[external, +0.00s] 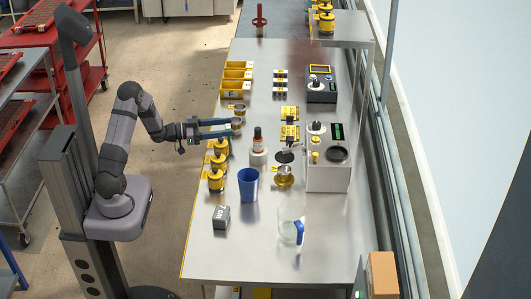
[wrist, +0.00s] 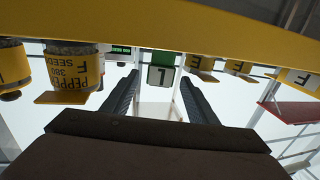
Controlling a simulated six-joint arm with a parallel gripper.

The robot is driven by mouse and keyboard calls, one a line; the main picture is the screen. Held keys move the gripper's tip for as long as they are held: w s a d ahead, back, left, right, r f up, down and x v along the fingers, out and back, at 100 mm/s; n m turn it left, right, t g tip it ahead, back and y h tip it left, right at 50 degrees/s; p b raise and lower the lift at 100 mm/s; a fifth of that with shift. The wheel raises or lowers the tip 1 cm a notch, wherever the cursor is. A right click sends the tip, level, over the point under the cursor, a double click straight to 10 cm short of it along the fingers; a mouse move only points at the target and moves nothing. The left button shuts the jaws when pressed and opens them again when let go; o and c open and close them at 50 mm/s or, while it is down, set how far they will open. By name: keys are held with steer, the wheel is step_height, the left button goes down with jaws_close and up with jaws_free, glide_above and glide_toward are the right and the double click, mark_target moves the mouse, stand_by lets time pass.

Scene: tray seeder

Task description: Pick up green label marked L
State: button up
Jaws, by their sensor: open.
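A green label (wrist: 161,76) with a light mark that reads like an L shows in the wrist view. It appears between the two fingers, beyond a pale block-like surface. I cannot tell its distance from the fingertips. My gripper (wrist: 160,84) is open, with a dark finger on each side of the label and nothing held. In the external view my gripper (external: 236,127) reaches over the left edge of the bench, near a small round cup. I cannot make out the green label in the external view.
Yellow-labelled pepper seed jars (wrist: 75,75) are left in the wrist view; yellow tags marked F (wrist: 240,68) are right. On the bench (external: 215,255) are yellow bins (external: 236,76), yellow-black jars (external: 216,180), a blue cup (external: 248,185) and a clear jug (external: 290,226).

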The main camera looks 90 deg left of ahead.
steer(key=shift+p+x, duration=0.45)
steer(key=shift+x, duration=2.35)
steer(key=c, duration=1.1)
